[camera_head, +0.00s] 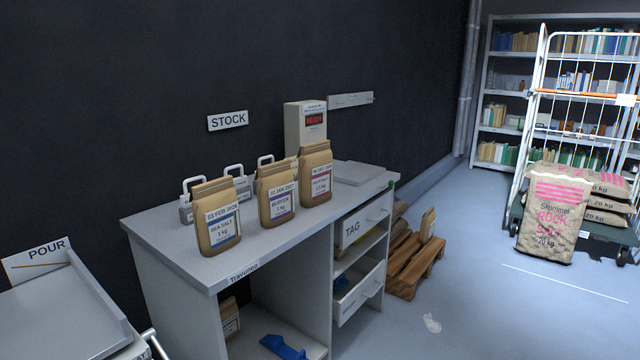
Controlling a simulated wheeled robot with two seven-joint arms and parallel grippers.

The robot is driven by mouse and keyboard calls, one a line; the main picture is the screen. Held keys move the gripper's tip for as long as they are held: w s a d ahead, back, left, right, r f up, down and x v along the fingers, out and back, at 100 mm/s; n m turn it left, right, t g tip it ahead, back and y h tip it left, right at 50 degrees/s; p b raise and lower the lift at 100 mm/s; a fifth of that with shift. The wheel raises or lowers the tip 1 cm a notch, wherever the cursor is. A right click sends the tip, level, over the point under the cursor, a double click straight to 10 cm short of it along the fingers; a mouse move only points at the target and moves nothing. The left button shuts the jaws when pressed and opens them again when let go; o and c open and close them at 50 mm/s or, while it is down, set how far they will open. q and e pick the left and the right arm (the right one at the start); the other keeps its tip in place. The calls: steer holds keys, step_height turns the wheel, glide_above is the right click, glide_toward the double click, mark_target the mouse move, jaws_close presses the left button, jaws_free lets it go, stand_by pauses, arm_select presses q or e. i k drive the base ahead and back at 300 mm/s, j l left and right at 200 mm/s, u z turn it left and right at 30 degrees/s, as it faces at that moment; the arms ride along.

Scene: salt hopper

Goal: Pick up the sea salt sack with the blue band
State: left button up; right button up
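The sea salt sack (217,218) is a brown paper bag with a white label and a blue band. It stands upright at the left front of the grey bench top (262,245). A second brown sack (277,192) with a purple band stands to its right, a little apart. A third brown sack (316,174) with a red or pink band stands further right. Neither of my grippers shows in the head view.
Metal handled weights (186,212) stand behind the sacks. A scale box (305,124) with a red display stands at the back. A grey tray (60,300) is at lower left. A pallet (415,268) and a rock salt sack (551,222) are on the floor.

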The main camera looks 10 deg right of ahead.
mark_target(216, 216)
steer(key=i+l+u, duration=0.1)
steer(key=u, duration=0.3)
steer(key=i+l+u, duration=0.1)
steer(key=u, duration=0.3)
steer(key=l+u, duration=0.2)
steer(key=u, duration=0.15)
steer(key=i+l+u, duration=0.1)
steer(key=u, duration=0.3)
steer(key=l, duration=0.1)
